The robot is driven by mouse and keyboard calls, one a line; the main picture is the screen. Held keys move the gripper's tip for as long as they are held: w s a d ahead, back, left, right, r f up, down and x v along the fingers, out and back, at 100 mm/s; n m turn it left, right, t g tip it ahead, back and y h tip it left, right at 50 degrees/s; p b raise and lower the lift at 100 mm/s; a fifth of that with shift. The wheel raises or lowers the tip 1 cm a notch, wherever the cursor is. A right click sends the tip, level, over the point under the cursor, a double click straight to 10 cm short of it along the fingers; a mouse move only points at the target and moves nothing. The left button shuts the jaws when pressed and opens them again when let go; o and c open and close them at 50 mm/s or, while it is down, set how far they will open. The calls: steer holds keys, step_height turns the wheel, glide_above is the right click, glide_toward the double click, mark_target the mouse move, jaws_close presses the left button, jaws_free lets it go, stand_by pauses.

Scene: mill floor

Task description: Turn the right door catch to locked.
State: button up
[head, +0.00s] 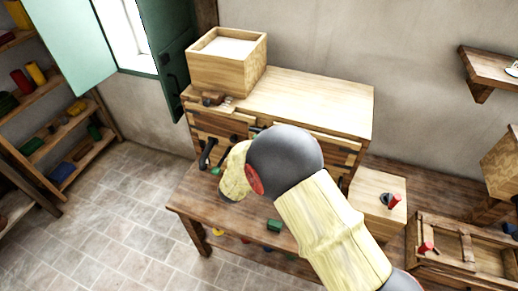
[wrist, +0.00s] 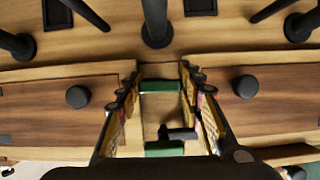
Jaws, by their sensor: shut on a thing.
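In the wrist view, my gripper (wrist: 158,82) reaches to the cabinet front, its two fingers on either side of a pale wooden strip with green bars at both ends. A small black T-shaped piece (wrist: 178,133) shows between the fingers and looks like the right door catch; the exact contact is hard to see. Brown panels with round black knobs lie at left (wrist: 78,97) and right (wrist: 245,87). In the head view, my dark wrist and pale arm cover the gripper and much of the front of the wooden cabinet (head: 325,95).
A wooden box (head: 228,65) stands on the cabinet top. The cabinet is on a brown bench (head: 190,205) with a green block (head: 273,225) on it. A smaller wooden box (head: 372,215) with a red handle stands at right. Open tiled floor (head: 120,215) lies at left.

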stand_by(0.4)
steer(key=o, duration=1.1)
steer(key=shift+o, duration=0.3)
steer(key=v, duration=1.2)
steer(key=shift+a+f, duration=0.1)
steer(key=shift+a, duration=0.05)
